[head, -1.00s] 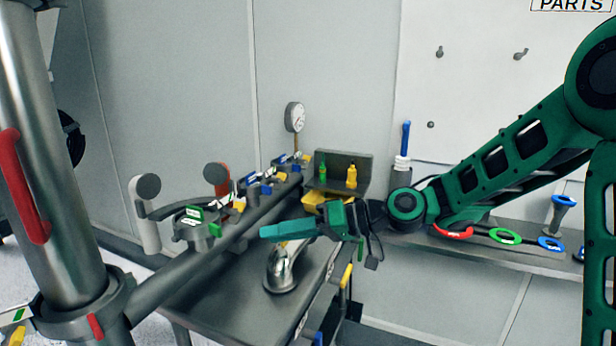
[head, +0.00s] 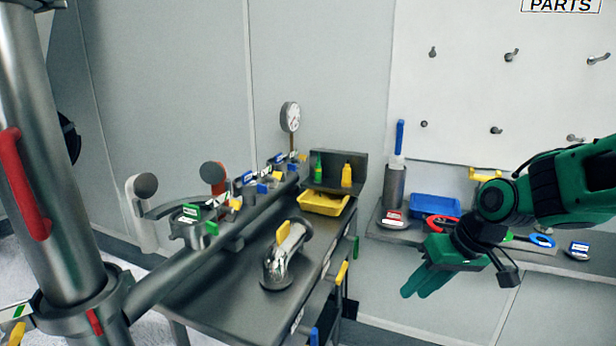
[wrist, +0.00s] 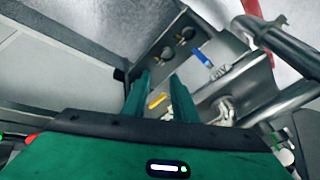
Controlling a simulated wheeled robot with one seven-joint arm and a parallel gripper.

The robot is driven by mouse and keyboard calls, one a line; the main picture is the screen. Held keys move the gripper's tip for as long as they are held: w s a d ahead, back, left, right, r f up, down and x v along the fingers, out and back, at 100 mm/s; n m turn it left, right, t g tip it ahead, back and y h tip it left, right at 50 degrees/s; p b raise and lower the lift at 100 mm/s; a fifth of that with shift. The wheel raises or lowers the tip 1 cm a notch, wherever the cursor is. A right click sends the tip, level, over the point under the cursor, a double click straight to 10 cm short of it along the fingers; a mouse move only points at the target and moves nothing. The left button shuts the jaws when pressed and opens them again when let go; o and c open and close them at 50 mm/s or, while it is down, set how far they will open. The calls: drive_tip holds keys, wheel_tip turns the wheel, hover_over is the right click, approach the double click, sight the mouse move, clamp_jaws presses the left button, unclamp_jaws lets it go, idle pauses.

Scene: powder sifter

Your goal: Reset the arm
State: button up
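My green gripper (head: 428,284) hangs at the right of the head view, in front of the shelf and to the right of the metal cart. Its fingers point down and to the left. In the wrist view its two green fingers (wrist: 161,92) stand apart with a gap between them, and nothing is held. The cart's side and a yellow handle show beyond the fingers there. My arm comes in from the right edge of the head view.
The metal cart (head: 215,288) carries a pipe elbow (head: 284,262) and a yellow tray (head: 325,203). The shelf behind my gripper holds a blue tray (head: 435,206), coloured rings and a grey cylinder (head: 395,186). A large pipe stands at the left.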

drive_tip(key=s+d+m+g+h, duration=0.1)
drive_tip(key=s+d+m, duration=0.3)
drive_tip(key=s+d, duration=0.5)
drive_tip(key=s+d+m+g+h, duration=0.2)
drive_tip(key=s+d+m, duration=0.2)
drive_tip(key=s+d, duration=0.4)
drive_tip(key=s, duration=0.5)
drive_tip(key=shift+d, duration=0.35)
drive_tip(key=shift+s, duration=0.1)
